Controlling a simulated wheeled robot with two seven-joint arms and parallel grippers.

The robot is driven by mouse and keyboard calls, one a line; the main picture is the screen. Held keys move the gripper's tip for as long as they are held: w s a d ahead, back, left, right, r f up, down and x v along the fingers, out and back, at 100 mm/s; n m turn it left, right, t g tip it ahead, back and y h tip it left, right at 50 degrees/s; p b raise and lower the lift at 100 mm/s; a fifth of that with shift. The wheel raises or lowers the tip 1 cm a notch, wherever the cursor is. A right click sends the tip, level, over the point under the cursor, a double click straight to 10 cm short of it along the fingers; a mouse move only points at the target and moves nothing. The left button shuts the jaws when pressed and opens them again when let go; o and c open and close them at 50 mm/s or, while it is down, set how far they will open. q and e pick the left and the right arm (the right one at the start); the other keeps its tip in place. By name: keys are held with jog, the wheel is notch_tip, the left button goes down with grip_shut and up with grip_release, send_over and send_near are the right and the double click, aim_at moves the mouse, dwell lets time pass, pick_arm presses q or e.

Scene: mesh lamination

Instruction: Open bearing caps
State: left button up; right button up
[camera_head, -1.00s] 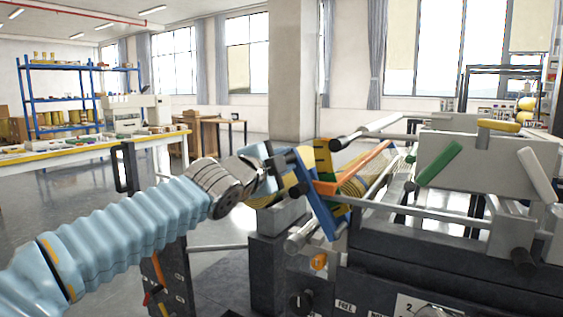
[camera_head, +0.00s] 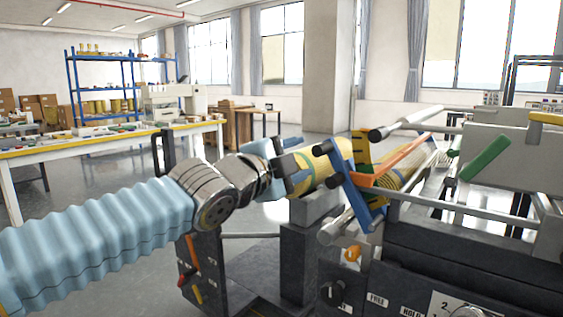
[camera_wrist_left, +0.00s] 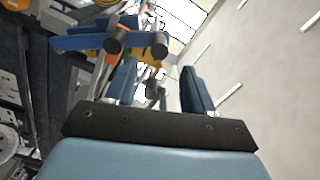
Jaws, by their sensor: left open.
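The laminating machine's roll end carries a blue plate (camera_head: 352,178), a yellow piece (camera_head: 362,146) and an orange lever bar (camera_head: 400,158); which part is a bearing cap I cannot tell. The blue plate (camera_wrist_left: 85,42) and an orange part (camera_wrist_left: 110,57) show beyond the fingers. My right gripper is not in view.
Metal bars (camera_head: 405,124) and a green handle (camera_head: 486,157) lie right of the plate. The machine's dark front panel (camera_head: 400,290) has a knob and labels. A yellow-edged workbench (camera_head: 110,145) and blue shelf (camera_head: 105,85) stand at the back left, with open floor between.

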pick_arm(q)
jog(key=shift+p+v, duration=0.95)
jog(key=shift+v, duration=1.45)
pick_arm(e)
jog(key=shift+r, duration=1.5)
